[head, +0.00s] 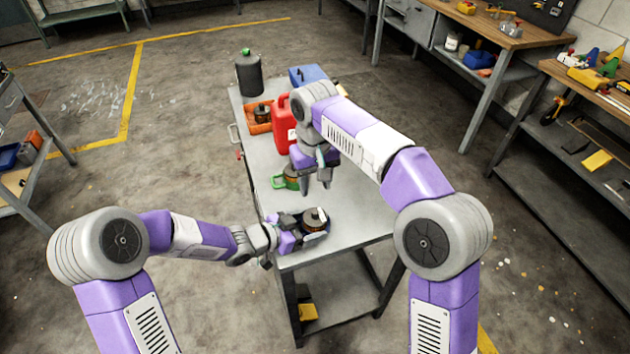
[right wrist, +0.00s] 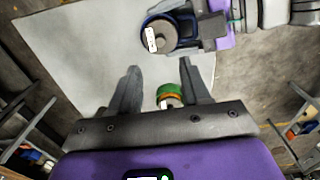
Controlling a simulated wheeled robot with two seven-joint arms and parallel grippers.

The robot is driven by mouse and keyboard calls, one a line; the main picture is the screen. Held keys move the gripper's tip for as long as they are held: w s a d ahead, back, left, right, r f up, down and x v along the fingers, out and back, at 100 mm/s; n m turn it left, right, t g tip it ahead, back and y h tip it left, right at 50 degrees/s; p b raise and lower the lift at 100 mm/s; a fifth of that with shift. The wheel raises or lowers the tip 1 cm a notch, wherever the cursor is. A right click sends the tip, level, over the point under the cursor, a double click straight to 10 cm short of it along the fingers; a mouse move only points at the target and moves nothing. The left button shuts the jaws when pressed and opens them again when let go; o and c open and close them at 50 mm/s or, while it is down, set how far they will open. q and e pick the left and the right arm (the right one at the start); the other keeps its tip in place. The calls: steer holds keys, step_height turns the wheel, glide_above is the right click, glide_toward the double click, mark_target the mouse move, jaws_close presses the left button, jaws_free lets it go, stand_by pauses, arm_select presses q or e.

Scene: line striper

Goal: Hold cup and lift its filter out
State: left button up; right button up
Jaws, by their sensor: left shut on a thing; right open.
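The cup (head: 325,232) is dark blue and stands near the front end of the grey cart top. A round filter (head: 314,217) with a dark side and greyish top sits in it; in the right wrist view the filter (right wrist: 158,37) shows a pale tab inside the cup's blue rim (right wrist: 146,20). My left gripper (head: 299,229) is shut on the cup from the left; it also shows in the right wrist view (right wrist: 202,32). My right gripper (head: 316,183) is open and empty, above the cart and behind the cup; its fingers (right wrist: 158,72) point toward the cup side.
A green-and-brown item (head: 287,181) stands just beside my right gripper. Farther back are a red jug (head: 281,124), an orange tray (head: 257,127), a dark canister (head: 248,76) and a blue box (head: 309,74). The cart top (head: 365,215) is clear right of the cup.

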mark_target(315, 212)
steer(key=shift+f, duration=5)
jaws_close()
